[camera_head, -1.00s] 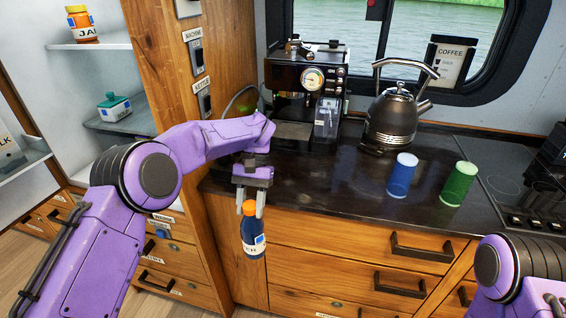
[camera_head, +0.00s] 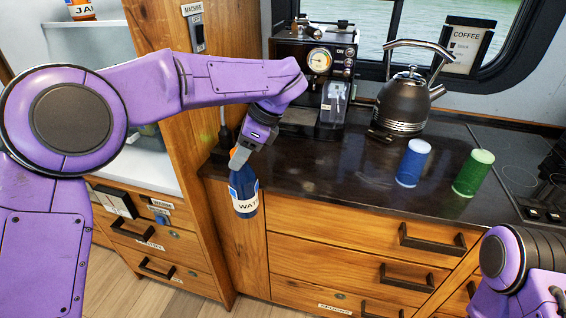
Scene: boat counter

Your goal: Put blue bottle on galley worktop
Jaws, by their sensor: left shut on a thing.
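A blue bottle (camera_head: 243,191) with a white label hangs tilted from my left gripper (camera_head: 240,155), which is shut on its orange cap end. The bottle shows in front of the left front edge of the dark galley worktop (camera_head: 310,180). Whether it touches the edge, I cannot tell. My right arm shows at the lower right, but its gripper is out of view.
A coffee machine (camera_head: 312,85) and a kettle (camera_head: 407,98) stand at the back of the worktop. A blue cup (camera_head: 413,163) and a green cup (camera_head: 473,172) stand at the right. The front middle is clear. Wooden drawers (camera_head: 340,237) lie below.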

